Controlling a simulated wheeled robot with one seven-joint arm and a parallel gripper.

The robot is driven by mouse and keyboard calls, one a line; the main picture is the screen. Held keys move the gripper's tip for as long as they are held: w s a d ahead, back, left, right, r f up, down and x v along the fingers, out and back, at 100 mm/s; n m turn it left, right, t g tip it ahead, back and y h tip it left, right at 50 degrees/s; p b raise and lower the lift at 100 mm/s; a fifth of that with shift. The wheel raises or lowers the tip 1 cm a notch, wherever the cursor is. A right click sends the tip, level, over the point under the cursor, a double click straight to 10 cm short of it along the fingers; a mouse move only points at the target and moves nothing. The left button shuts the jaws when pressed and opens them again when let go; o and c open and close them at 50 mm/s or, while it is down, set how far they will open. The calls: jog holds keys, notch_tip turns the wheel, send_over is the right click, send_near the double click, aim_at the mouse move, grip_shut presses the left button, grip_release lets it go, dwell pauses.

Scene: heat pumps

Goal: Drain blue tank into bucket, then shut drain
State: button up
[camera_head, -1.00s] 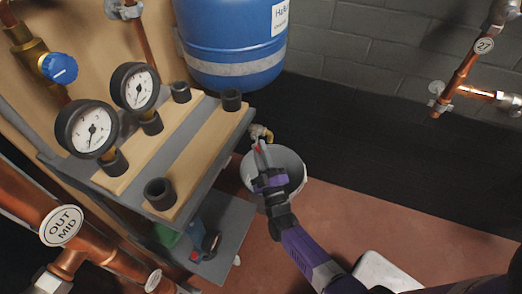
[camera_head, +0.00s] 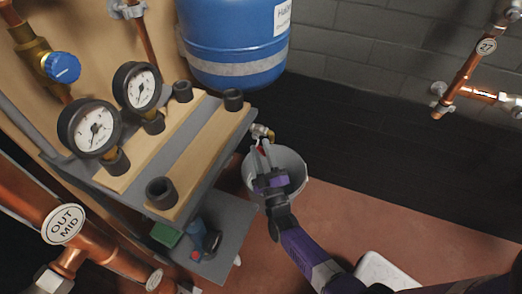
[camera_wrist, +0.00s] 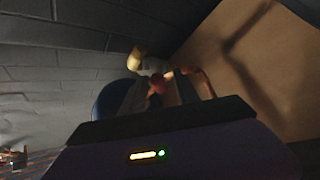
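The blue tank (camera_head: 235,45) stands at the top of the head view, with a grey band and a white label. A brass drain valve (camera_head: 262,132) sits below it, past the shelf's corner. Its red handle (camera_head: 262,149) shows between my fingers; it also shows in the wrist view (camera_wrist: 155,86). My gripper (camera_head: 261,150) is at the valve with its two fingers apart. I cannot tell whether either finger touches the handle. The white bucket (camera_head: 293,178) stands on the floor below, partly hidden by my gripper. No water stream is visible.
A shelf unit (camera_head: 215,150) with two gauges (camera_head: 92,130) and black pipe stubs is close on the left. A green item and a blue bottle (camera_head: 196,235) are on its lower shelf. Copper pipes run at lower left and upper right.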

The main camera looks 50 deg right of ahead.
jog(key=p+v, duration=0.1)
jog(key=v, duration=0.6)
jog(key=shift+s+a+f, duration=0.2)
jog(key=shift+s, duration=0.1)
